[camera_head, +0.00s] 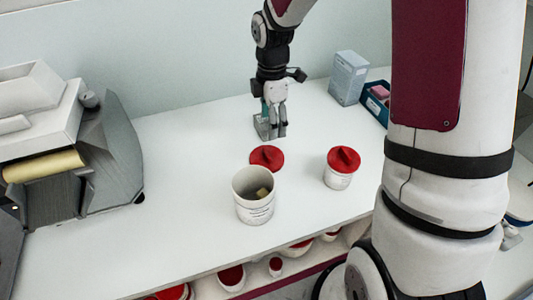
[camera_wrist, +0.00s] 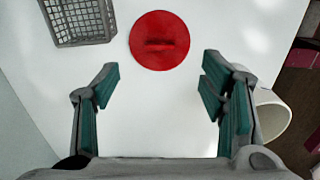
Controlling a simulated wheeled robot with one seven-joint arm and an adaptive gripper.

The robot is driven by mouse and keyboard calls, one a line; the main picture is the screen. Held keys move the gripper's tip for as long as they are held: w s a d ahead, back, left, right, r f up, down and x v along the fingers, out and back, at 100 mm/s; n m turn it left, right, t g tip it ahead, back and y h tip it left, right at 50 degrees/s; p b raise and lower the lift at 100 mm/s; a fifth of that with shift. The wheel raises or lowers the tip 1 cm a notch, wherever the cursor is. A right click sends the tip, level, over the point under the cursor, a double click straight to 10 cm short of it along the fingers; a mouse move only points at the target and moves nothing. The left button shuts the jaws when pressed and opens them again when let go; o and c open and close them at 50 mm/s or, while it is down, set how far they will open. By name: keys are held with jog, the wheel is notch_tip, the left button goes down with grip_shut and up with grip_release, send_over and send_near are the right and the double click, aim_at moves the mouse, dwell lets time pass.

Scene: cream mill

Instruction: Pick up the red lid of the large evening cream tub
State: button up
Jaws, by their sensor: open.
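A round red lid (camera_head: 267,157) with a raised grip lies flat on the white table, just behind a large open white tub (camera_head: 254,203). A small pale block shows inside the tub. In the wrist view the lid (camera_wrist: 160,41) lies ahead of the fingertips, roughly centred between them, with its grip running across. The tub (camera_wrist: 265,110) shows partly behind the right finger. My gripper (camera_head: 273,132) is open and empty above the table, behind the lid; it also shows in the wrist view (camera_wrist: 158,75). Nothing touches the lid from my side.
A smaller white tub with a red lid (camera_head: 342,166) stands to the right. A grey basket (camera_wrist: 78,22) lies near the lid. A pale box (camera_head: 348,77) and blue bin (camera_head: 376,105) stand at the back right. A grey machine (camera_head: 70,150) fills the left. Red-lidded tubs sit on a lower shelf.

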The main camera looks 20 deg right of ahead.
send_over(267, 153)
jog(key=d, duration=0.1)
notch_tip(267, 153, down, 6)
jog(key=shift+f, duration=0.2)
jog(key=f, duration=0.2)
jog(key=a+f+p, duration=0.1)
jog(key=f, duration=0.1)
jog(key=shift+f, duration=0.7)
jog(key=shift+c, duration=0.6)
jog(key=c, duration=0.8)
